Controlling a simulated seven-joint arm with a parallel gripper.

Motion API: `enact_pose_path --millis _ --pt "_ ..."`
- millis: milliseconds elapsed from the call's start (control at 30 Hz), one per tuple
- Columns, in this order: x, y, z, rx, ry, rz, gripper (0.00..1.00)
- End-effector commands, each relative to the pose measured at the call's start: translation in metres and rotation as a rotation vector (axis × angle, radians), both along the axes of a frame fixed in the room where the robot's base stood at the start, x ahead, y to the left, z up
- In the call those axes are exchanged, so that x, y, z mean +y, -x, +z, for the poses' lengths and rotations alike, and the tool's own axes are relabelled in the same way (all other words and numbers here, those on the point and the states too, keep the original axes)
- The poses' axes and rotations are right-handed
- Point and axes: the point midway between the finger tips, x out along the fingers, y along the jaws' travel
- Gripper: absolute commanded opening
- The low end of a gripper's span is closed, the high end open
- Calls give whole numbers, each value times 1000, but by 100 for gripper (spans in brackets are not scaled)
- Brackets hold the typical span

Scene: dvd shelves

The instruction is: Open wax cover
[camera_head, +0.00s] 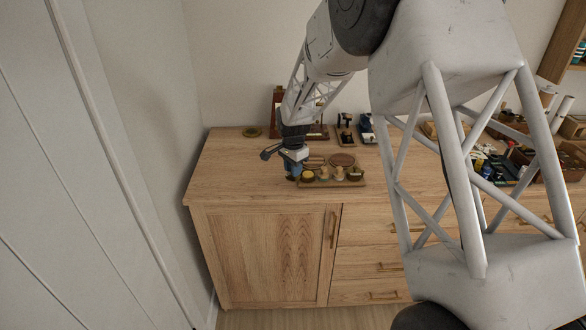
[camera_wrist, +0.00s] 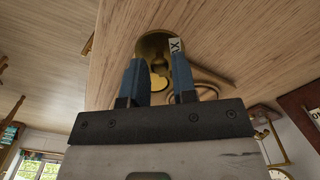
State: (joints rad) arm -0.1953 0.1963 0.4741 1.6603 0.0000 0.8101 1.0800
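A round brass-coloured tin (camera_wrist: 153,45) shows in the wrist view just beyond my fingertips, with a white label that shows the letter X. It looks like the wax container; whether its cover is on or off I cannot tell. My gripper (camera_wrist: 159,72) has two blue fingers standing apart, with the tin seen between and beyond them. I cannot tell whether they touch it. In the head view my gripper (camera_head: 291,176) points down at the left end of a small wooden tray (camera_head: 345,184), beside a yellow-topped round container (camera_head: 308,176).
The tray holds several small round items, including a brown disc (camera_head: 342,159). Dark tools (camera_head: 346,132) stand behind the tray. The wooden cabinet top (camera_head: 235,168) is clear left of my gripper.

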Motion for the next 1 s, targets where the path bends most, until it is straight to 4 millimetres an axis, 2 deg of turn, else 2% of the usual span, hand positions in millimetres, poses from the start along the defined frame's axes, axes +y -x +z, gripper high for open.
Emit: enact_pose_path --millis 33,100,567,1000 --pt "0 0 0 0 0 0 34" --pt "0 0 0 0 0 0 43" --pt "0 0 6 0 0 0 43" --pt "0 0 57 -1 -1 0 43"
